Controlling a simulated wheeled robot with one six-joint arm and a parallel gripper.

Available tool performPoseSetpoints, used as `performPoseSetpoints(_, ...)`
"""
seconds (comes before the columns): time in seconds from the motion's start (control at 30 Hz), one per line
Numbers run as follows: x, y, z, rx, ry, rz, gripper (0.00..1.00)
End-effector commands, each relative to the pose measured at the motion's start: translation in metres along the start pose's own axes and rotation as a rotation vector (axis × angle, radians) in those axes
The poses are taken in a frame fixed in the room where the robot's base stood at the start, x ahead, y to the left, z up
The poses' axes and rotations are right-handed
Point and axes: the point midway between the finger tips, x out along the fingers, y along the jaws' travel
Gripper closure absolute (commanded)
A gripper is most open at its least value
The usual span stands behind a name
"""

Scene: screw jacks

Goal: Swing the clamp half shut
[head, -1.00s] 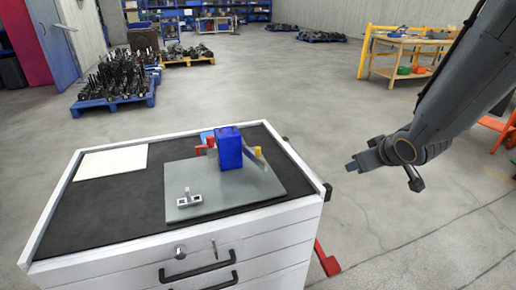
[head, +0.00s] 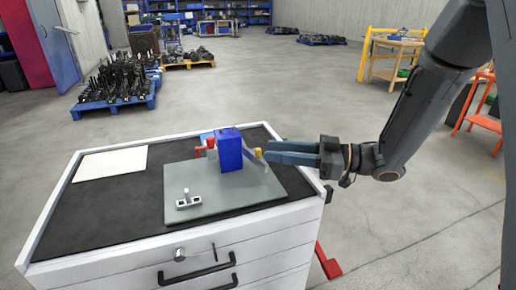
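A blue block (head: 229,150) stands upright on a grey plate (head: 240,195) on top of the cabinet. To its right is a pale lever with a yellow tip (head: 258,153), which looks like a clamp arm. A red part (head: 208,146) shows at the block's left, and its back is hidden. A small grey bracket (head: 188,200) with a short post sits at the plate's front left. My gripper (head: 267,152) reaches in from the right, fingers pointing left. The fingers look apart, their tips close to the yellow tip. I cannot tell whether they touch it.
The white cabinet has a black top mat (head: 110,215) and a raised rim. A white sheet (head: 112,163) lies at its back left. A red piece (head: 328,262) sticks out low at the cabinet's right side. Loaded pallets and a wooden bench (head: 395,55) stand farther off.

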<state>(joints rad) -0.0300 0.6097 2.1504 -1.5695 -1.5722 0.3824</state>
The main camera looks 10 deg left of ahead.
Motion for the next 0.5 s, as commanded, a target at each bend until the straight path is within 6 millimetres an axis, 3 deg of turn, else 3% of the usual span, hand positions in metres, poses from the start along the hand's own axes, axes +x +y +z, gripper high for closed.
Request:
performPoseSetpoints(0.23,0.038,-0.001,0.0,0.0,-0.001,-0.001,0.69)
performPoseSetpoints(0.5,0.054,0.0,0.0,-0.001,-0.002,0.003,0.69)
